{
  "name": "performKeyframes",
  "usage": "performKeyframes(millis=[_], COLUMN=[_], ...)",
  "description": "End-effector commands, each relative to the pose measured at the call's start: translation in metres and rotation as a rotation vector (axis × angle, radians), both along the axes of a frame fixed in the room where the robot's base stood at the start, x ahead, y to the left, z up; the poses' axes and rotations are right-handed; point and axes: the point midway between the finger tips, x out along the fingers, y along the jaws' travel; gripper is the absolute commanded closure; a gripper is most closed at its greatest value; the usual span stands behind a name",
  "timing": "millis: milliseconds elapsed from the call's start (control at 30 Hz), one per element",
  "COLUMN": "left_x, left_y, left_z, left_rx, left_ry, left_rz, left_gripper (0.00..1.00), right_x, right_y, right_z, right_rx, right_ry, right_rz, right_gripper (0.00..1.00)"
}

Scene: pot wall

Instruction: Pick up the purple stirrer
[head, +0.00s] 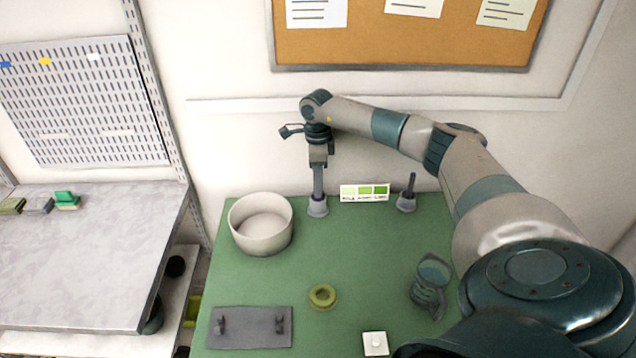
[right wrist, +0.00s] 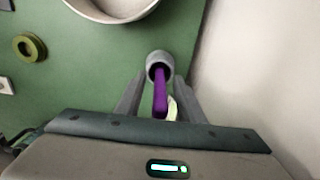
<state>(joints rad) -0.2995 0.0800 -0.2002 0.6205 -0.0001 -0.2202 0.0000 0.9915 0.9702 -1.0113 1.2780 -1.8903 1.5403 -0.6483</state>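The purple stirrer (right wrist: 160,92) stands in a grey round holder (right wrist: 158,60). In the head view only a thin purple band of the stirrer (head: 318,197) shows above the holder (head: 317,209), at the back of the green table. My right gripper (head: 318,185) points down over it from above. In the right wrist view the two fingers of my right gripper (right wrist: 158,95) are apart, one on each side of the stirrer, with green gaps between. My left gripper is not in view.
A white round pot (head: 262,224) stands left of the holder. A small labelled card (head: 365,193) and a second holder with a dark stick (head: 407,197) are to the right.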

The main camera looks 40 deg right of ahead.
Motion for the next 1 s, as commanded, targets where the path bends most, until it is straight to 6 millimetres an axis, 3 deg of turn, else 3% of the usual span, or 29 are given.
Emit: performKeyframes(millis=[67,200,667,1000], left_x=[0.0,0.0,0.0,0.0], left_y=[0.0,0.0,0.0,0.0], left_z=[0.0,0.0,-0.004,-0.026], left_rx=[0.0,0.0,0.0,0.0], left_ry=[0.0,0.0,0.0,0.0], left_rz=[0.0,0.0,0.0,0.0], left_gripper=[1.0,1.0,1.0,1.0], right_x=[0.0,0.0,0.001,0.001], right_y=[0.0,0.0,0.0,0.0], right_z=[0.0,0.0,0.006,0.051], right_rx=[0.0,0.0,0.0,0.0], right_ry=[0.0,0.0,-0.001,-0.005], right_rz=[0.0,0.0,0.0,0.0], right_gripper=[0.7,1.0,1.0,1.0])
